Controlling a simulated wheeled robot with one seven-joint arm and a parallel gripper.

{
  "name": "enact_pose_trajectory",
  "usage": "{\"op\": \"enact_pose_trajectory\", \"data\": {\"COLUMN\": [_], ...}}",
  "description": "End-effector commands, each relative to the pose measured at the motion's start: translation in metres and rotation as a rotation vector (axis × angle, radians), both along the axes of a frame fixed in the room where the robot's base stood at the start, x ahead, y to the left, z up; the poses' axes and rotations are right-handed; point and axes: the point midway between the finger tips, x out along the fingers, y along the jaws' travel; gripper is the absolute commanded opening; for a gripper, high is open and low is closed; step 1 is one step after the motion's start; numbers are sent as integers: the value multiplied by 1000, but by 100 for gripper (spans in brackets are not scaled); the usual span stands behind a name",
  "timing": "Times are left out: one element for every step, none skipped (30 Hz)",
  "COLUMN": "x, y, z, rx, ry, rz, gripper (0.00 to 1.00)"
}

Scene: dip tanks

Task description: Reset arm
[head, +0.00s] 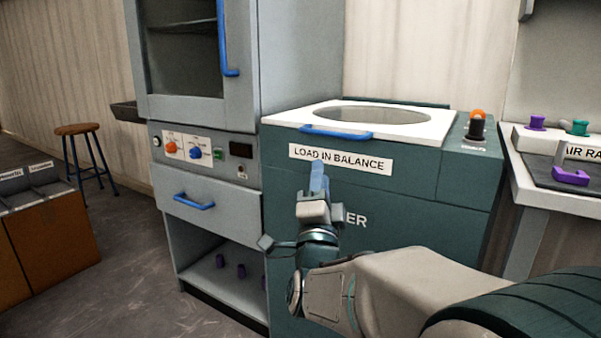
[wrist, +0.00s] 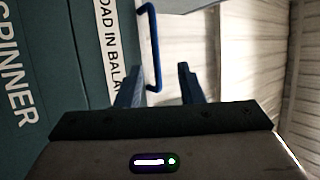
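My gripper (head: 319,166) is raised in front of the teal spinner cabinet (head: 390,207), fingers pointing up, just below its "LOAD IN BALANCE" label (head: 340,159). In the wrist view my gripper (wrist: 157,70) shows two dark blue fingers spread apart with nothing held between them. The spinner's blue lid handle (head: 336,132) is above the fingertips in the head view. The handle also shows beyond the fingers in the wrist view (wrist: 152,45). My arm reaches in from the lower right and covers part of the "SPINNER" lettering.
The spinner's white lid (head: 437,132) has a round opening, with an orange-topped black knob (head: 477,125) to its right. A grey cabinet (head: 216,145) with blue handles stands left. A counter (head: 552,186) with purple and green items is at right. A stool (head: 78,130) stands on open floor.

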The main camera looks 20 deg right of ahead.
Motion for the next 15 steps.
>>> {"op": "enact_pose_trajectory", "data": {"x": [0,0,-1,-1,-1,-1,-1,-1,-1,-1,-1,0,0,1,2], "y": [-1,-2,-3,-3,-3,-4,-4,-4,-4,-4,-4,-3,-3,-2,-1], "z": [0,0,0,0,0,0,0,0,0,0,0,1,2,4,8], "rx": [0,0,0,0,0,1,1,1,1,0,0,0,-1,-2,-5], "ry": [0,0,0,0,0,0,0,0,0,0,0,3,8,17,33], "rz": [-4,-5,-6,-7,-7,-8,-8,-8,-8,-7,-7,-7,-5,-4,-1], "gripper": [34,34,34,34,34,34,34,34,34,34,34,34,34,34,34]}}
